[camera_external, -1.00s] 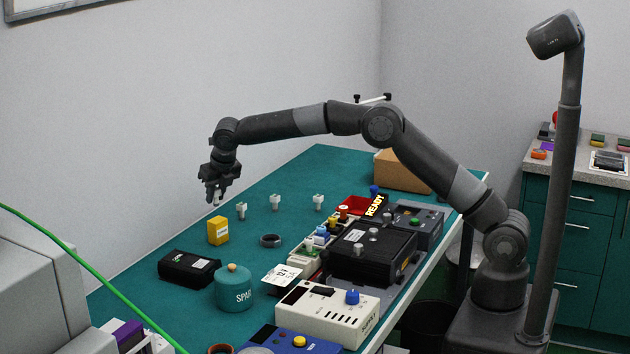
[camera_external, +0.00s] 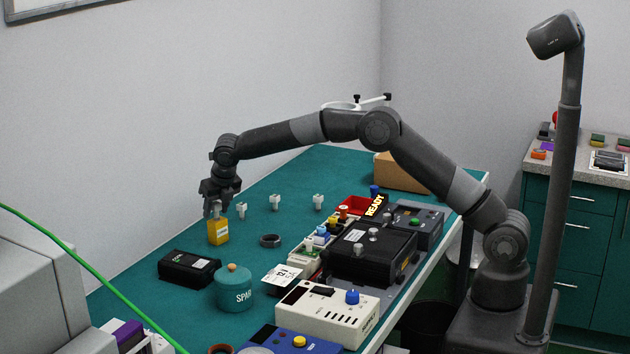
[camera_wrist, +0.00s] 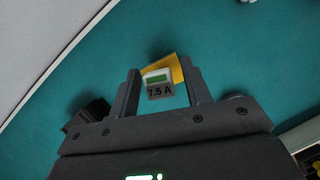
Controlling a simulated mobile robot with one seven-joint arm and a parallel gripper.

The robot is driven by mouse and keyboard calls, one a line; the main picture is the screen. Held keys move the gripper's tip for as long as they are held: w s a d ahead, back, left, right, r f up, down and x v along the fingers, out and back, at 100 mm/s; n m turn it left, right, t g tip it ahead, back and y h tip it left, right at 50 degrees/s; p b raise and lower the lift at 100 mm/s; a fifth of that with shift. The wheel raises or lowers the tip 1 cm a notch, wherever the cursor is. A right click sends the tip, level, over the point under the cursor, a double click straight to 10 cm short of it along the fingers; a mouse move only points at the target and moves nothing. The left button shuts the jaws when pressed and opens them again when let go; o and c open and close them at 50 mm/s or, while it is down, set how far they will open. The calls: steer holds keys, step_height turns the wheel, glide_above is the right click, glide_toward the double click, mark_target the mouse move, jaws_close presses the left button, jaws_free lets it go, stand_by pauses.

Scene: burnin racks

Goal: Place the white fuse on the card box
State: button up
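The white fuse (camera_wrist: 158,78), with a green patch and a grey "7.5 A" label, is between the fingers of my gripper (camera_wrist: 161,85) in the wrist view. A strip of yellow shows between it and the right finger, so the fingers look open around it. In the external view my gripper (camera_external: 216,207) is right above a small yellow box (camera_external: 218,233), and the fuse appears to rest on its top, largely hidden by the fingers. A larger brown cardboard box (camera_external: 402,172) stands at the far back of the bench.
Several white pieces (camera_external: 274,202) stand on the green bench (camera_external: 165,228). Near the yellow box are a dark ring (camera_external: 270,240), a black case (camera_external: 189,268) and a teal "SPA…" pot (camera_external: 235,290). Test units (camera_external: 370,255) line the right edge.

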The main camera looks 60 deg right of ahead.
steer(key=v, duration=1.2)
steer(key=s+d+r+m, duration=0.4)
steer(key=s+r+m, duration=0.45)
steer(key=s, duration=0.35)
steer(key=s+d+r+m+t, duration=0.1)
steer(key=s+d+m, duration=0.45)
steer(key=s, duration=0.75)
steer(key=s+d+r+m, duration=0.1)
steer(key=s+d+m, duration=0.1)
steer(key=s+m, duration=0.95)
steer(key=s+f+m+y, duration=0.1)
steer(key=s+f+m, duration=0.2)
steer(key=s, duration=0.4)
steer(key=s+d+f+m, duration=0.1)
steer(key=s+f+m, duration=0.2)
steer(key=s, duration=0.4)
steer(key=shift+s+d+f+y, duration=0.15)
steer(key=shift+s+f+y, duration=0.15)
steer(key=shift+f+y, duration=0.1)
